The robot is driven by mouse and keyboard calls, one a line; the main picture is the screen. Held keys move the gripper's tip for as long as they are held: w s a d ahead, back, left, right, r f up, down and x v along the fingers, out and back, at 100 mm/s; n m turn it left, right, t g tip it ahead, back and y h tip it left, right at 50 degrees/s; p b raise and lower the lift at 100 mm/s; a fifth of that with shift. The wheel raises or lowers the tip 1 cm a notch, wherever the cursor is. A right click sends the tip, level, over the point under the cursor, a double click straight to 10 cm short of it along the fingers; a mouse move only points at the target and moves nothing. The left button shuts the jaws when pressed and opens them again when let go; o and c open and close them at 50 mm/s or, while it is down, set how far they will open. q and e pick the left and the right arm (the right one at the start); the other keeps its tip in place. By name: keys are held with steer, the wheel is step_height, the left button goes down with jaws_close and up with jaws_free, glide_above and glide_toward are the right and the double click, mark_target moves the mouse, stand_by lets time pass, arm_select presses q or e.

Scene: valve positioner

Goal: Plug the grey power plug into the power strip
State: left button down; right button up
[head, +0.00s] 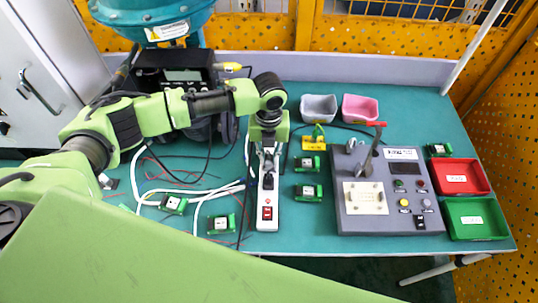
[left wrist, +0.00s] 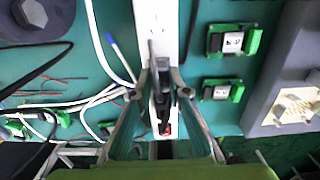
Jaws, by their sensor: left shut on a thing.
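The white power strip (head: 275,222) lies on the green table below my left gripper, with a red switch near its front end. It also shows in the left wrist view (left wrist: 156,16), running up the middle. My left gripper (head: 268,164) points down over the strip. In the left wrist view its two fingers (left wrist: 166,76) are shut on the dark grey plug (left wrist: 162,98), which lines up with the strip. I cannot tell whether the plug's pins are in a socket or just above it. My right gripper is not in view.
A grey control box (head: 390,222) with a lever and buttons stands to the right. Red (head: 462,177) and green (head: 478,219) bins are beyond it. Several small green-cased modules (head: 308,192) and loose cables lie around the strip. Grey (head: 319,107) and pink bins (head: 360,108) stand behind.

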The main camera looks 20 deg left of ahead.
arm_select(q)
steer(key=shift+f, duration=0.4)
stand_by(0.8)
steer(key=shift+s+f, duration=0.1)
steer(key=shift+s, duration=0.05)
stand_by(1.1)
steer(key=c, duration=1.8)
jaws_free()
steer(key=shift+c, duration=0.2)
steer(key=o, duration=0.3)
steer(key=shift+p, duration=0.3)
